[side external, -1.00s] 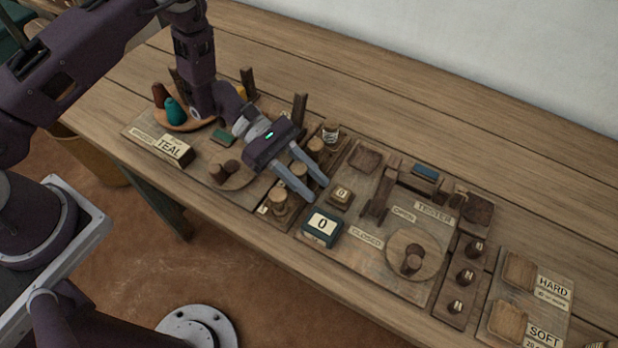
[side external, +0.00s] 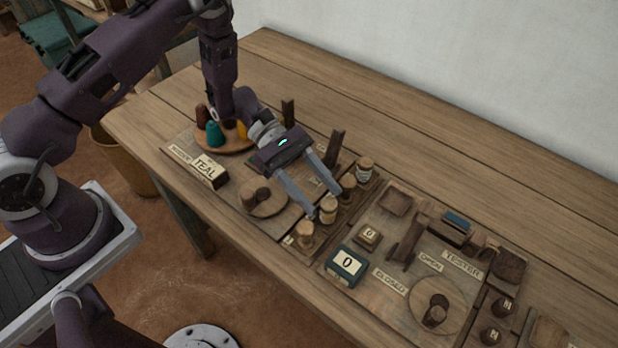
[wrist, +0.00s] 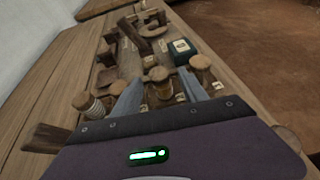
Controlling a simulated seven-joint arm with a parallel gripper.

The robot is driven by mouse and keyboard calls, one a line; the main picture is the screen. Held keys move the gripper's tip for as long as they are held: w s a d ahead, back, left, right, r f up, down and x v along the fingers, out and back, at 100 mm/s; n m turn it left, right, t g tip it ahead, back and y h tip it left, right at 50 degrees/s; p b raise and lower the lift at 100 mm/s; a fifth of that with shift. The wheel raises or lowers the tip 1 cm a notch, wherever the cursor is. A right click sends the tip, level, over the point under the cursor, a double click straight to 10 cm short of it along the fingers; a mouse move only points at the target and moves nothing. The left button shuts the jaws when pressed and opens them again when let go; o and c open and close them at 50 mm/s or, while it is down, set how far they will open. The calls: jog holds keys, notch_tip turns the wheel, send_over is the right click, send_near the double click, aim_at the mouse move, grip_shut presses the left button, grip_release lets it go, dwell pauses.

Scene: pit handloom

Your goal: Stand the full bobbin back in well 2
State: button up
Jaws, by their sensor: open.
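Several wooden-topped bobbins stand in a row in a rack of wells. One with pale ringed winding (side external: 366,168) is at the far end and shows at the left in the wrist view (wrist: 88,104). A second bobbin (side external: 348,186) is beside my far finger. A third, cream-sided bobbin (side external: 328,208) is level with the gap between my fingertips. A fourth (side external: 304,235) is at the near end. My gripper (side external: 325,205) is open and empty. The wrist view shows the third bobbin (wrist: 160,84) between the fingers. I cannot tell which is full or which well is numbered 2.
Upright wooden posts (side external: 334,148) stand behind the rack. A dark box marked 0 (side external: 346,263) and the tester board (side external: 400,290) lie to the right. The back table is clear.

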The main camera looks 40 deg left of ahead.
jog(key=v, duration=0.5)
jog(key=shift+w+a+r, duration=0.1)
jog(key=shift+a+r, duration=0.05)
jog(key=shift+a, duration=0.2)
jog(key=s+r+m+y, duration=0.3)
jog(key=s+r+m, duration=0.2)
jog(key=r, duration=0.4)
jog(key=s+r+m+y, duration=0.3)
jog(key=s+r+m, duration=0.25)
jog(key=r, duration=0.45)
jog(key=s+a+r+m+t+y, duration=0.5)
jog(key=s+a+m+t+y, duration=0.1)
jog(key=s+a, duration=0.4)
jog(key=shift+t+y, duration=0.6)
jog(key=shift+y, duration=0.1)
jog(key=shift+r, duration=0.2)
